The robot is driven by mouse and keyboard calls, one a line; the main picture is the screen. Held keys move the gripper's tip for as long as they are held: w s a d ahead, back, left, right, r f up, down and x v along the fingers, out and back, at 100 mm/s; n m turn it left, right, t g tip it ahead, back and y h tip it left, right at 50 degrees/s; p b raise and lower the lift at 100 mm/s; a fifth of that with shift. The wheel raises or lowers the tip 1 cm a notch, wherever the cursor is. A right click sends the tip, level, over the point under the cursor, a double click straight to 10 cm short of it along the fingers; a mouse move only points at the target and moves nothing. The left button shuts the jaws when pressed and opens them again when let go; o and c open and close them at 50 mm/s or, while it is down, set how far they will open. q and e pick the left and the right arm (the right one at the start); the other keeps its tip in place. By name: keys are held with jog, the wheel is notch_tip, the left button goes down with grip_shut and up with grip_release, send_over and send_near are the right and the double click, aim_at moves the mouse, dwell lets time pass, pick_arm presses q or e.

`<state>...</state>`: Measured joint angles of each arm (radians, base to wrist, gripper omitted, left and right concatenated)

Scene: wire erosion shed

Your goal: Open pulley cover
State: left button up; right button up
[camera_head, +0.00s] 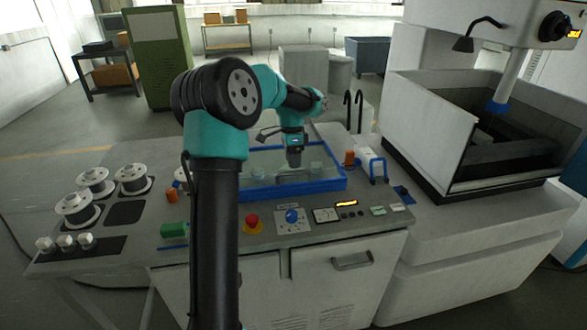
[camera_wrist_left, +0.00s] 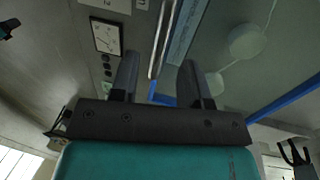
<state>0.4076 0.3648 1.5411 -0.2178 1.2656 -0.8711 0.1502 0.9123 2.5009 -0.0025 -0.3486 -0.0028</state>
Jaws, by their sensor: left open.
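The pulley cover (camera_head: 262,174) is a clear panel lying flat within a blue frame (camera_head: 315,187) on the bench; it looks closed. In the left wrist view the clear panel (camera_wrist_left: 285,65) fills the upper right, with round pale pulleys (camera_wrist_left: 249,41) showing through it. My left gripper (camera_head: 294,160) is over the cover, pointing down. In the wrist view its two fingers (camera_wrist_left: 158,78) are apart, with a thin metal handle bar (camera_wrist_left: 160,42) showing between them. I cannot tell whether the fingers touch the bar. My right gripper is not in view.
A control panel with a red button (camera_head: 252,221), a blue knob (camera_head: 292,216) and a gauge (camera_head: 327,214) lies in front of the cover. Wire spools (camera_head: 77,208) stand at left. An orange spool (camera_head: 349,158) and a blue handle (camera_head: 378,170) are at right.

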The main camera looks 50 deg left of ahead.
pick_arm(q)
jog(key=shift+s+d+f, duration=0.1)
jog(key=shift+d+f, duration=0.05)
jog(key=shift+f, duration=0.7)
jog(key=shift+s+d+f, duration=0.1)
jog(key=shift+f, duration=0.7)
grip_shut()
